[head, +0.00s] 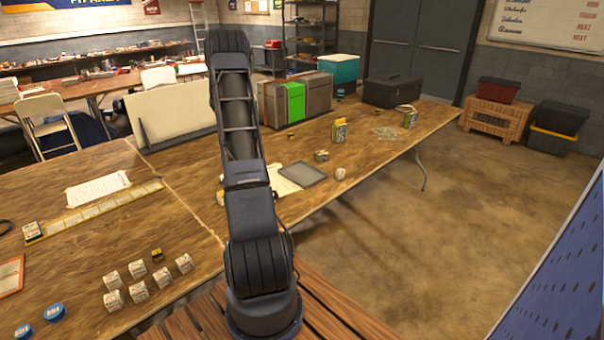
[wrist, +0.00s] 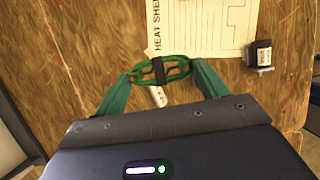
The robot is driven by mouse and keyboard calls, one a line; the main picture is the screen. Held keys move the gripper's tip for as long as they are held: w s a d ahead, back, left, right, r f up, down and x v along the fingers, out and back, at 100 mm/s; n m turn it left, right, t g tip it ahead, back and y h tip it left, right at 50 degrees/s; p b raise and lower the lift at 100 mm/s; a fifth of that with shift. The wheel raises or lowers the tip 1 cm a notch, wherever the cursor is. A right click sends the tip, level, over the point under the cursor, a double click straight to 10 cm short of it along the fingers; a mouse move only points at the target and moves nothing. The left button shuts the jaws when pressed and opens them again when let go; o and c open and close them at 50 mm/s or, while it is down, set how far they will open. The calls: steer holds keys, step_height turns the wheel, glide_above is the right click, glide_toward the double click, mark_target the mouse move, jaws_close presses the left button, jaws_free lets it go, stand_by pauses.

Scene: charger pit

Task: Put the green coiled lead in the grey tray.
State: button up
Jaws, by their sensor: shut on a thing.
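The green coiled lead (wrist: 143,74) is an oval of green loops with a dark band across its middle. In the wrist view my gripper (wrist: 161,71) is shut on it, one green finger at each end of the coil. A small white piece (wrist: 158,97) shows just below the coil; I cannot tell whether it is part of the lead. A flat grey tray (head: 303,173) lies on the wooden table in the head view, right of my arm. The tray is not seen in the wrist view. My gripper is not seen in the head view.
A printed sheet (wrist: 205,30) and a dark block (wrist: 261,54) lie on the wood beyond the lead. Small boxes (head: 321,156) and a white item (head: 340,174) sit near the tray. Several white cubes (head: 139,290) stand front left.

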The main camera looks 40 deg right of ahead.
steer(key=s+d, duration=0.8)
steer(key=d, duration=0.4)
glide_above(303, 174)
steer(key=a, duration=0.2)
steer(key=f, duration=1.9)
steer(key=shift+d+f, duration=0.25)
steer(key=shift+f, duration=0.1)
steer(key=o, duration=1)
steer(key=v, duration=1.2)
